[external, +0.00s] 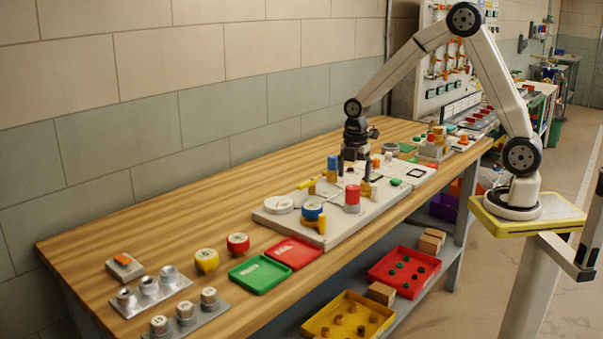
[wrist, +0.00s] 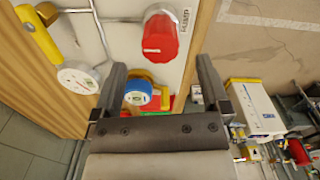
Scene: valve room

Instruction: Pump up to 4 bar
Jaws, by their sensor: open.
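A red pump handle (external: 352,194) stands upright on a pale board (external: 262,218) on the workbench. In the wrist view the red pump handle (wrist: 160,38) has the label PUMP (wrist: 186,18) beside it. A white round gauge (external: 279,204) sits at the board's left end; I cannot read its dial. A white-faced dial also shows in the wrist view (wrist: 77,77). A blue-rimmed dial (external: 313,210) with a yellow part is left of the handle. My gripper (wrist: 160,68) is open and empty above the board, its fingertips apart from the red handle.
A yellow lever (external: 309,183) and blue and dark upright parts stand near my gripper. Green (external: 259,275) and red (external: 292,253) trays lie left of the board. The wall is behind the bench. The bench's back strip is clear.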

